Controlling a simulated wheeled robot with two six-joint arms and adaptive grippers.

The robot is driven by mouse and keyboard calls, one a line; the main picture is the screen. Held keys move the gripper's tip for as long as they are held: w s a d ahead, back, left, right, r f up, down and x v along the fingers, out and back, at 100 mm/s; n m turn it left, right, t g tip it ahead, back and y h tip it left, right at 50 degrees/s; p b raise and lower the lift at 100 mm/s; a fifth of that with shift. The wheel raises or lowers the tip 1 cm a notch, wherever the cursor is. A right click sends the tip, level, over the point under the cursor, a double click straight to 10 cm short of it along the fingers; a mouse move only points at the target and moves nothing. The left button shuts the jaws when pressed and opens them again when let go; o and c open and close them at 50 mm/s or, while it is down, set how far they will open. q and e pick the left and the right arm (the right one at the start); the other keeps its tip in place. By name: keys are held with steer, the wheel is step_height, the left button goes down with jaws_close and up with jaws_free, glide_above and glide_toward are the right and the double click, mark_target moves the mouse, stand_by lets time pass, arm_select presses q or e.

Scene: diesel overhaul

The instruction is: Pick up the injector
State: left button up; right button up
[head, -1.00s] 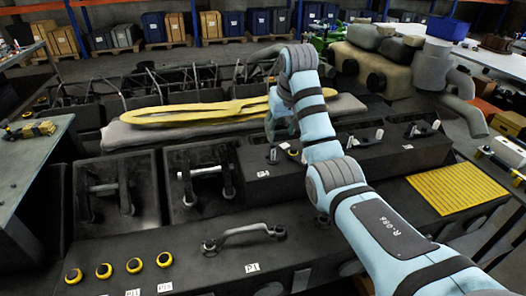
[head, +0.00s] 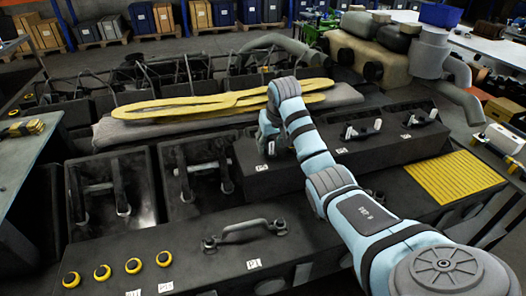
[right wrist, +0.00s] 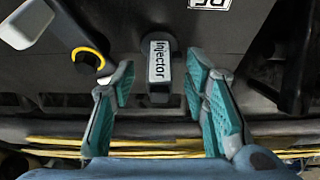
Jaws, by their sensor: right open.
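The injector (right wrist: 160,62) is a small dark block with a white "Injector" label, standing on the black engine housing in the right wrist view. My right gripper (right wrist: 160,80) is open, with its teal-padded fingers on either side of the injector and gaps between the pads and it. In the head view my right gripper (head: 268,132) is low at the left end of the raised black block (head: 345,158), partly hidden by its own wrist. My left gripper is not in view.
A yellow-ringed hole (right wrist: 88,57) and a pale part (right wrist: 28,22) lie left of the injector. A yellow flat gasket (head: 200,106) lies behind the block. A grey handle (head: 243,231) stands in front. Other metal fittings (head: 362,129) stand farther right on the block.

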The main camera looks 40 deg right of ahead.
steer(key=shift+w+d+f, duration=0.1)
steer(key=shift+w+f, duration=0.15)
steer(key=shift+f, duration=0.1)
steer(key=shift+s+r, duration=0.15)
steer(key=shift+s, duration=0.05)
jaws_close()
steer(key=shift+w, duration=0.1)
